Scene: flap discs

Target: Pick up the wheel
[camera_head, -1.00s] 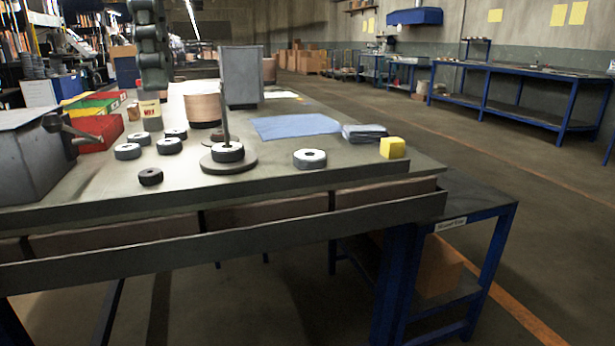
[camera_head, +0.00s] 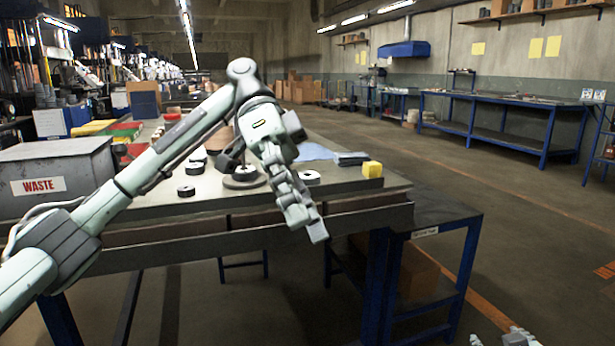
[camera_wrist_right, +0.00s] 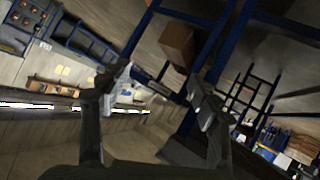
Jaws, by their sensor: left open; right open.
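Several small dark wheels with pale tops lie on the grey workbench (camera_head: 150,208). One wheel (camera_head: 310,178) is right of my left gripper's hand, one (camera_head: 186,190) is at the front left, and another (camera_head: 195,168) is behind it. One more (camera_head: 245,173) sits on a round base, partly hidden by my left arm. My left gripper (camera_head: 308,220) is open and empty, pointing down in front of the bench's front edge, apart from the wheels. My right gripper (camera_wrist_right: 160,88) is open and empty, low at the right; only its tip shows at the head view's bottom edge.
A grey WASTE box (camera_head: 60,175) stands at the bench's left end. A blue-framed side table (camera_head: 440,222) adjoins the bench. The floor to the right is clear.

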